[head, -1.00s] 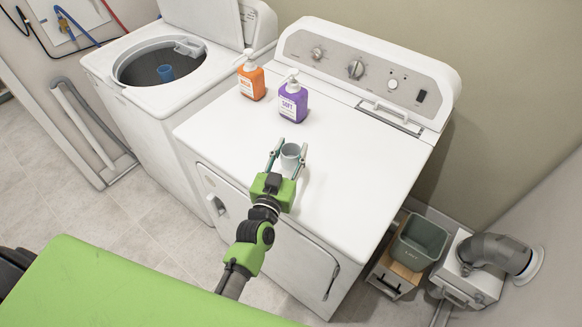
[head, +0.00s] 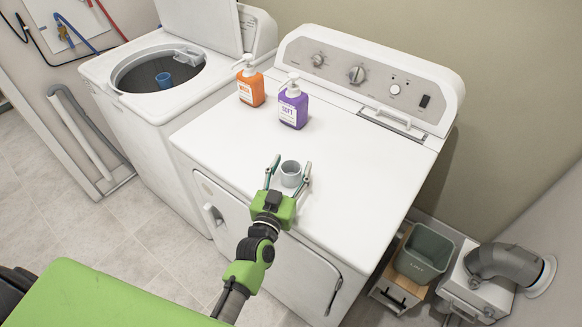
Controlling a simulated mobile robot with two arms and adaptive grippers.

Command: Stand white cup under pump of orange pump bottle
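The small white-grey cup (head: 291,175) looks to stand upright on the dryer top, toward its front edge. My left gripper (head: 291,163) is open around the cup, one finger on each side, with a gap showing at least on the left. The orange pump bottle (head: 250,88) stands at the dryer's back left corner, its white pump at the top. The cup is well in front of this bottle, not under its pump. My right gripper is not in view.
A purple pump bottle (head: 293,107) stands just right of the orange one. The dryer top (head: 365,170) is clear to the right. An open washer (head: 125,105) with a blue cup (head: 164,80) in its tub stands left. A grey bin (head: 424,252) sits low at right.

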